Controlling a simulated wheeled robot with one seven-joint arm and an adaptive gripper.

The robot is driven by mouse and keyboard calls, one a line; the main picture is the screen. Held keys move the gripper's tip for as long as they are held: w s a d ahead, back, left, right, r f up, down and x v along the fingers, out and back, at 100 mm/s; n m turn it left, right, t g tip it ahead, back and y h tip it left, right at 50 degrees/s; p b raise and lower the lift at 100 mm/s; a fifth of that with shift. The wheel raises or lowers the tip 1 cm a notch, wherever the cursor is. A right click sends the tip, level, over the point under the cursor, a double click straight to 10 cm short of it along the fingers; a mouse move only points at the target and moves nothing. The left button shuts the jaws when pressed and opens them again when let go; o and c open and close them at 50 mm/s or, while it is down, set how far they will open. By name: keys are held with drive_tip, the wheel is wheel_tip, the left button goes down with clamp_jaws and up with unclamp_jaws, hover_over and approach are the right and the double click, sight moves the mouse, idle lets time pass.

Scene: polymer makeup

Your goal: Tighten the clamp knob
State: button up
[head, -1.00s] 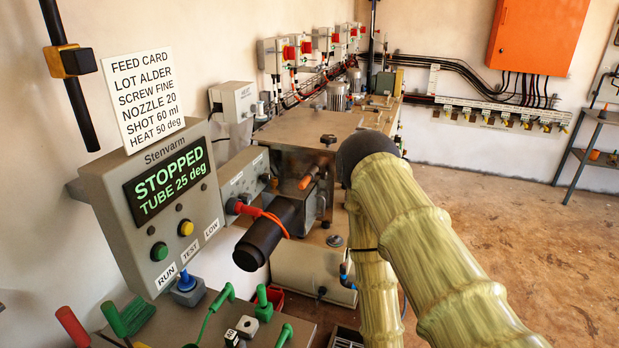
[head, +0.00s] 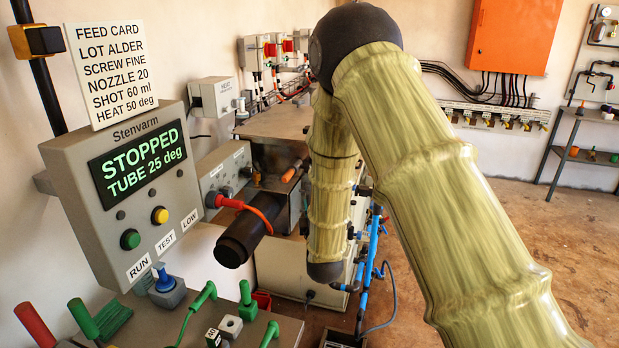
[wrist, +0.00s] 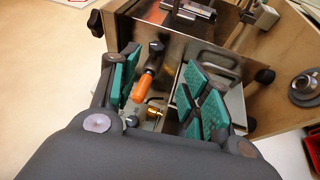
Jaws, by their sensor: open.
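In the wrist view my gripper (wrist: 163,85) is open, its green pads well apart, with nothing between them in its grasp. Below the gap, an orange handle (wrist: 146,90) with a black knob (wrist: 156,47) at its upper end shows on the steel machine. Other black knobs show at the upper left (wrist: 95,22) and right (wrist: 265,76); I cannot tell which is the clamp knob. In the head view the orange handle (head: 291,171) shows just left of my arm, above the black barrel (head: 244,238). My gripper is hidden there.
The control panel (head: 138,188) reads STOPPED, TUBE 25 deg. A bench (head: 165,325) with several green-handled tools stands at the front left. Blue pipes (head: 371,258) run beside my arm. The floor (head: 540,240) at right is open.

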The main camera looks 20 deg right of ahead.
sight(305, 168)
drive_tip(key=p+x, duration=0.3)
drive_tip(key=x, duration=0.8)
drive_tip(key=shift+r, duration=0.3)
drive_tip(key=c, duration=1)
